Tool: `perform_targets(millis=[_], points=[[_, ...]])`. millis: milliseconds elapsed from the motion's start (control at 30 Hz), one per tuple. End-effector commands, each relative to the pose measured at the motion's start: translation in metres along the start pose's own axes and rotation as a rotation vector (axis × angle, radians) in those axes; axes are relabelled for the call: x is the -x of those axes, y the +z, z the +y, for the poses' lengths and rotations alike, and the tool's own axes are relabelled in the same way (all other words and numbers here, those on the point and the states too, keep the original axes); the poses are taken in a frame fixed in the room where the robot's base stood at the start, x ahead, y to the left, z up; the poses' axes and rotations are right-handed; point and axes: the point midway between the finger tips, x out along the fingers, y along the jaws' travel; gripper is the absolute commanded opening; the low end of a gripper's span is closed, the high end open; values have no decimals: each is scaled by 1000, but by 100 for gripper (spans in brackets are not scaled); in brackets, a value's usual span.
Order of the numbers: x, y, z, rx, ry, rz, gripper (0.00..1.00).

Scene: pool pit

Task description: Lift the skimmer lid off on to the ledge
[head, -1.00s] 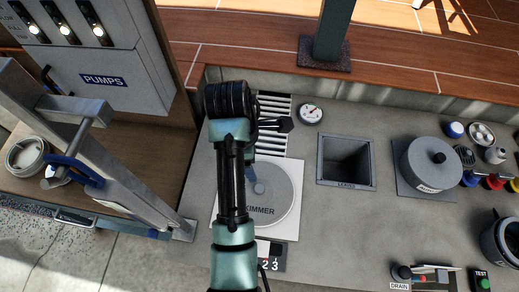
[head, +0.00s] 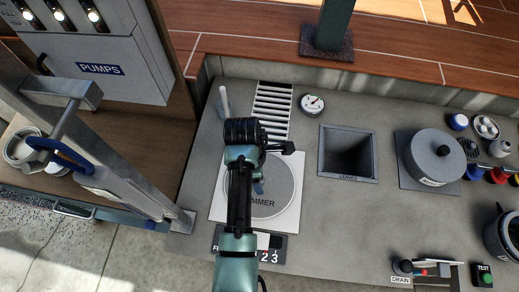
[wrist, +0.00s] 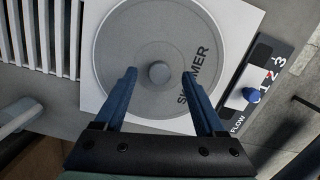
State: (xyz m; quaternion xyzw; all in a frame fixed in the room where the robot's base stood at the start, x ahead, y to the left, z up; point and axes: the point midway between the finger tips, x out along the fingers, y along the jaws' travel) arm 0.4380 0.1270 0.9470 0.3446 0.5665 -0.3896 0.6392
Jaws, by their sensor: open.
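The skimmer lid (head: 279,192) is a round grey disc lettered "SKIMMER", lying flat in a square white frame (head: 290,219) on the grey counter. My arm hides its left part in the head view. In the wrist view the lid (wrist: 125,55) has a small round knob (wrist: 159,72) at its middle. My gripper (wrist: 159,82) is open, its two blue fingers reaching to either side of the knob as seen from the wrist, with nothing between them. The height of the fingertips above the knob is hard to tell.
A slotted grate (head: 272,108) and a gauge (head: 312,104) lie behind the lid. An open square pit marked "LEAVES" (head: 347,178) is to the right, then a grey round lidded pot (head: 434,156). A flow slider (wrist: 250,95) sits beside the frame. A metal post (head: 150,190) stands left.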

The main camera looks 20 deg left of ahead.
Motion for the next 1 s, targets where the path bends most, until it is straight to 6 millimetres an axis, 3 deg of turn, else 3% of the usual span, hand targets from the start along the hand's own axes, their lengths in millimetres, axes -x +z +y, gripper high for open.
perform_targets(millis=[100, 333, 733, 1000], points=[[-9, 0, 0, -1, 0, 0, 72], [-11, 0, 0, -1, 1, 0, 72], [-10, 0, 0, -1, 1, 0, 0], [-10, 0, 0, -1, 1, 0, 0]])
